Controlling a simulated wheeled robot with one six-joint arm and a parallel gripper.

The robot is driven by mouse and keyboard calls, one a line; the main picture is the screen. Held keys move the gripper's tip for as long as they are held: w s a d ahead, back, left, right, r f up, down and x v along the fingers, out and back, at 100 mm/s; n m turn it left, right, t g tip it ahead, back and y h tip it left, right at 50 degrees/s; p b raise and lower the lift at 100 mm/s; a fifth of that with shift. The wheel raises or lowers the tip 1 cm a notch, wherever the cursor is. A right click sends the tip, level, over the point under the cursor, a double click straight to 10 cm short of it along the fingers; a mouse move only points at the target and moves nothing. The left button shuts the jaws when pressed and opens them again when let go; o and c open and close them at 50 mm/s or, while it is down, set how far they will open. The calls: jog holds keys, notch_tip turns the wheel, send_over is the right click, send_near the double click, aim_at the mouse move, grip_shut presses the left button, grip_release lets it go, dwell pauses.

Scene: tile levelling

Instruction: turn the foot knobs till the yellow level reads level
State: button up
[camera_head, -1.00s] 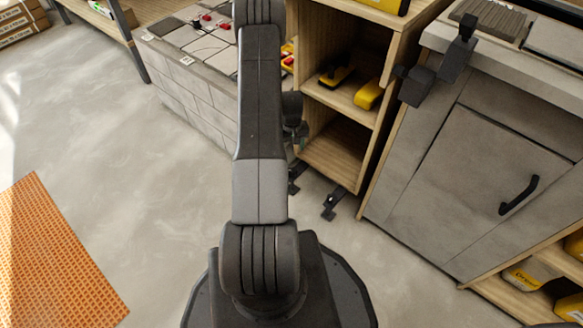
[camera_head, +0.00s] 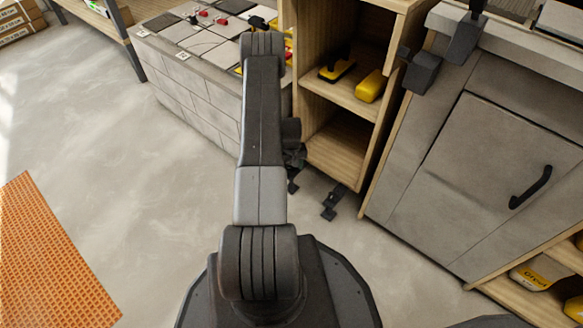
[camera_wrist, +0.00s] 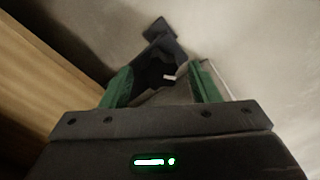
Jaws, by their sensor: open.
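My gripper is low by the nearer foot, mostly hidden by my arm in the head view. In the wrist view my gripper (camera_wrist: 163,84) is open, with green fingers either side of a dark foot part (camera_wrist: 160,58); contact cannot be told. A dark plate (camera_wrist: 160,28) lies beyond it. No knob can be made out clearly. I cannot identify the yellow level in the current views.
The wooden shelf unit (camera_head: 338,147) holds a yellow-and-black tool (camera_head: 337,68) and a yellow object (camera_head: 371,86). A grey cabinet (camera_head: 470,190) stands at right, a tiled block (camera_head: 195,105) at left. An orange mat (camera_head: 50,265) lies on otherwise open floor at left.

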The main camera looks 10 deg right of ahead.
jog(key=c, duration=1)
jog(key=shift+o, duration=0.2)
jog(key=shift+f+m, duration=0.1)
jog(key=shift+m, duration=0.2)
jog(key=shift+m+b, duration=0.65)
jog(key=shift+m, duration=0.25)
jog(key=shift+m+b, duration=0.55)
jog(key=shift+m, duration=1.15)
jog(key=o, duration=1)
jog(key=shift+c, duration=0.2)
